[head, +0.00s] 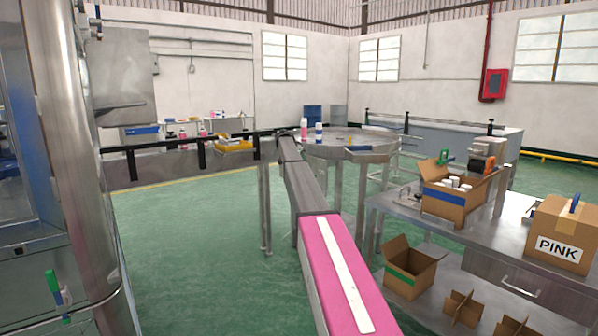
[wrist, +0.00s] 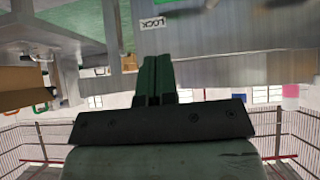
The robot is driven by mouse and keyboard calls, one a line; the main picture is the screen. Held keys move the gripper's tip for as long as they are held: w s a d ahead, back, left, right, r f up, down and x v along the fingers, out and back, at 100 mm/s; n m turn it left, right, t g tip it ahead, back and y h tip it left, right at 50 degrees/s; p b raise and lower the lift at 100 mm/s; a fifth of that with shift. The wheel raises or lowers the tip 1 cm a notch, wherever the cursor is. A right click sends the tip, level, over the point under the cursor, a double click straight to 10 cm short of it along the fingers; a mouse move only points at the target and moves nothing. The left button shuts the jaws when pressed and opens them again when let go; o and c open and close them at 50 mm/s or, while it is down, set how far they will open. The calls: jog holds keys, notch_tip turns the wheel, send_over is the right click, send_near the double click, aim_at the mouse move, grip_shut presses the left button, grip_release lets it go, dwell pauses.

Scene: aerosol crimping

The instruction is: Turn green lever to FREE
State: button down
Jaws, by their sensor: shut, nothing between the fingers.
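In the wrist view, which is upside down, my gripper (wrist: 158,78) shows as two dark green-tinted fingers side by side, shut with no gap that I can make out. Its fingertips point at a grey metal part with a small white LOCK label (wrist: 151,23), close to it. I cannot tell whether they touch the metal. A FREE label is not legible in either view. In the head view, a green lever-like handle (head: 52,282) hangs at the lower left on steel equipment. I cannot make out my gripper in the head view.
A round steel table (head: 350,152) carries a few cans. On the right, a steel bench (head: 480,235) holds an open carton (head: 455,203) and a PINK box (head: 560,234). A steel cabinet (head: 80,130) stands close on the left. Green floor is open at centre left.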

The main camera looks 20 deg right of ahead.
jog(key=w+a+x, duration=0.1)
jog(key=x, duration=1.1)
jog(key=shift+w+f, duration=0.2)
jog(key=shift+f, duration=0.15)
